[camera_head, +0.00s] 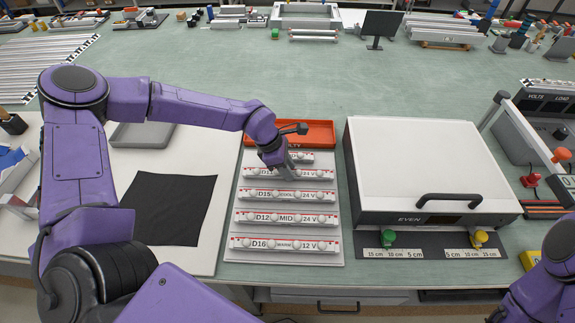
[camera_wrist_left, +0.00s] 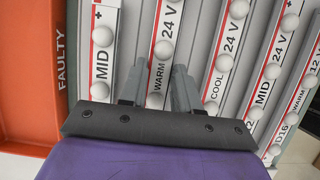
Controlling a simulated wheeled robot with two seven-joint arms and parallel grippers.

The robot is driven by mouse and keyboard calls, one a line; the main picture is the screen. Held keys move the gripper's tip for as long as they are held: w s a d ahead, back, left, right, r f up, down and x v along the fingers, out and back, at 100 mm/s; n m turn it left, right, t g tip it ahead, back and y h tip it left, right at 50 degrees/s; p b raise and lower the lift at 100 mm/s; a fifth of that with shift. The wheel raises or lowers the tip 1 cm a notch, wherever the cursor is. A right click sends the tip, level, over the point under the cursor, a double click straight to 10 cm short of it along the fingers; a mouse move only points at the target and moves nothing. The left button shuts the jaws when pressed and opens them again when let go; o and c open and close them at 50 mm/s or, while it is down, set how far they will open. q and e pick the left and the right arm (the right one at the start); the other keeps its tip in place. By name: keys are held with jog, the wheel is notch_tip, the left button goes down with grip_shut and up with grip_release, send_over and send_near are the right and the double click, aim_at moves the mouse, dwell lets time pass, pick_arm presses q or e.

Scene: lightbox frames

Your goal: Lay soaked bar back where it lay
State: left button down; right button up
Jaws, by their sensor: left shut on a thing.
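Several white light bars with red edges and round white domes lie in parallel rows on the pale rack (camera_head: 292,258). My left gripper (camera_head: 287,173) is over the second row from the back. It is shut on the WARM 24 V bar (camera_head: 258,174), which also shows between the fingers in the left wrist view (camera_wrist_left: 165,40). The bar lines up with its row; whether it rests fully on the rack I cannot tell. The COOL 24 V bar (camera_head: 289,195), the MID 24 V bar (camera_head: 287,218) and the D16 WARM 12 V bar (camera_head: 285,244) lie nearer me. My right gripper is out of view.
An orange tray marked FAULTY (camera_head: 318,133) adjoins the rack's back edge. A white lightbox (camera_head: 425,150) with a black handle, marked EVEN, stands close on the right. A black cloth (camera_head: 172,208) and a grey tray (camera_head: 142,135) lie left.

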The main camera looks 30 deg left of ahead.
pick_arm(q)
jog(key=shift+w+f, duration=0.1)
jog(key=shift+w, duration=0.1)
jog(key=c, duration=1)
grip_release()
jog(key=shift+s, duration=0.25)
jog(key=shift+o, duration=1)
jog(key=shift+s+r, duration=0.3)
jog(key=shift+s, duration=0.05)
jog(key=shift+w+a, duration=0.1)
jog(key=shift+w, duration=0.1)
jog(key=shift+w+a+r, duration=0.1)
jog(key=shift+r, duration=0.2)
jog(key=b+v, duration=0.1)
jog(key=v, duration=1)
jog(key=shift+s, duration=0.25)
jog(key=shift+r, duration=0.1)
